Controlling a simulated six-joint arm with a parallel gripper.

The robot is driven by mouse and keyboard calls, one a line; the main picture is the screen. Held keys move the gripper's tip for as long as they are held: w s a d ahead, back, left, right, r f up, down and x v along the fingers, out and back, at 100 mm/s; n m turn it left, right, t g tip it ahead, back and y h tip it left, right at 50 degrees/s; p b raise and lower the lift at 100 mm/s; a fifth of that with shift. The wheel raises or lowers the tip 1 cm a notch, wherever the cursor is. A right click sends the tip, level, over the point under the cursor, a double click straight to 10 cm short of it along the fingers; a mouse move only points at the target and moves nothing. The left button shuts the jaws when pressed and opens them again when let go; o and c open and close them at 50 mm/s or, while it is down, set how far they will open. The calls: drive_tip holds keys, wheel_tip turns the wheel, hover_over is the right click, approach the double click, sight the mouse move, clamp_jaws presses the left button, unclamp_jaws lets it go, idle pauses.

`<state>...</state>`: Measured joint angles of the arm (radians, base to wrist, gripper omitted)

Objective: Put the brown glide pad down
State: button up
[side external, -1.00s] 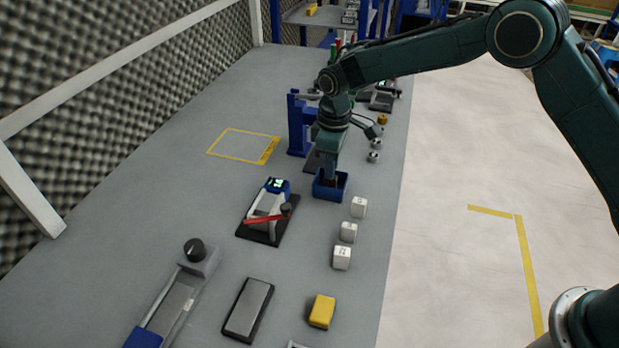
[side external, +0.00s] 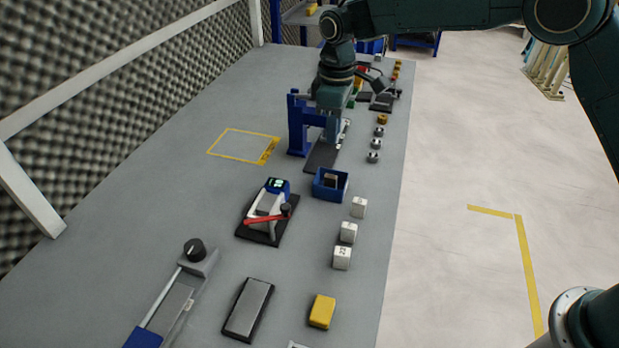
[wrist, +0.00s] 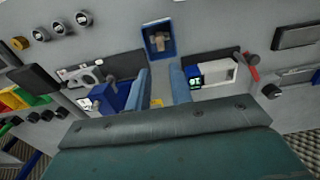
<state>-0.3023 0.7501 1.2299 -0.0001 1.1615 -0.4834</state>
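The brown glide pad (side external: 331,179) rests inside a small blue bin (side external: 329,194) on the grey bench. In the wrist view the pad (wrist: 158,41) lies in the bin (wrist: 171,50), ahead of the fingers and clear of them. My gripper (side external: 331,141) is raised behind the bin, in front of the blue upright stand. In the wrist view my gripper (wrist: 160,78) shows two blue fingers spread apart with nothing between them.
A blue stand (side external: 296,125) with a dark base is close to my gripper. A black-based fixture with a red lever (side external: 265,220) stands left of the bin.

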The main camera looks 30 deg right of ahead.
drive_tip(key=shift+r, duration=0.1)
idle(0.3)
drive_tip(key=s+d+r+m+t, duration=0.35)
drive_tip(key=s+d+r, duration=0.75)
drive_tip(key=s+r, duration=0.4)
drive_tip(key=s+d+f+m+t, duration=0.1)
drive_tip(key=s+d+m, duration=0.1)
drive_tip(key=s, duration=0.8)
drive_tip(key=s+d+m+t, duration=0.1)
drive_tip(key=s+d+m, duration=0.2)
drive_tip(key=s, duration=0.8)
drive_tip(key=shift+s+d+f, duration=0.3)
drive_tip(key=shift+d+f, duration=0.1)
drive_tip(key=shift+d, duration=0.1)
